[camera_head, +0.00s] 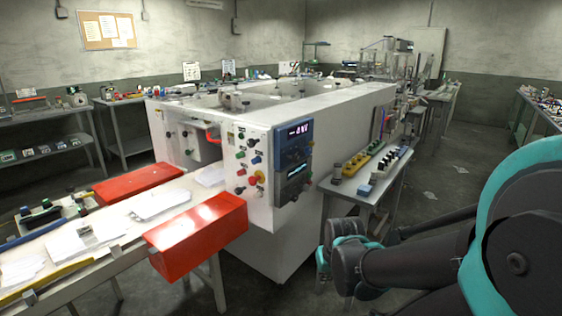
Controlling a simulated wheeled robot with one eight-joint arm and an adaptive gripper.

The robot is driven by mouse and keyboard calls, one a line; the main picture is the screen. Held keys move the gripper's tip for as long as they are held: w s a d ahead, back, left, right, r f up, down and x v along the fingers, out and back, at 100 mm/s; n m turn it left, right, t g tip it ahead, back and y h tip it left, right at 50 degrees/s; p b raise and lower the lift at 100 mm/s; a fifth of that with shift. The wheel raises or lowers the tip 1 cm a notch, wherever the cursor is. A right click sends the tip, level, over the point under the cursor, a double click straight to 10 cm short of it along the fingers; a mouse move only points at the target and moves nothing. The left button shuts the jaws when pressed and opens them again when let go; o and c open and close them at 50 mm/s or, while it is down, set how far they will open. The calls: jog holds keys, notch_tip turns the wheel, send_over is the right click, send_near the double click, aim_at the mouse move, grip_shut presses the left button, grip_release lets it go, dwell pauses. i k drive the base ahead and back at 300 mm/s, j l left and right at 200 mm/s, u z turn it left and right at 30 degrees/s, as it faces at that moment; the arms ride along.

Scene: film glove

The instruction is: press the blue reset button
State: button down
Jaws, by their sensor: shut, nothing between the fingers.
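A white machine (285,232) stands in the middle of the room. Its near end has a control panel (232,190) with several small coloured buttons and knobs. A small blue button (257,160) appears on the right part of this panel, below a green one and above a yellow-ringed red one. It is too small for me to read any label. My arm reaches in from the right edge and its folded joints fill the lower right, well apart from the panel. I cannot make out my gripper's fingers in this view.
A blue display unit (293,147) is mounted right of the buttons. Two red covers (197,235) flank the conveyor table (110,262) in front. A small side table (365,187) with parts stands between the machine and my arm. Floor is open at the right rear.

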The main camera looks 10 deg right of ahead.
aim_at(254, 160)
jog(key=z, duration=1.3)
jog(key=k+j, duration=0.4)
jog(key=j, duration=0.15)
jog(key=k+j, duration=0.4)
jog(key=j, duration=0.15)
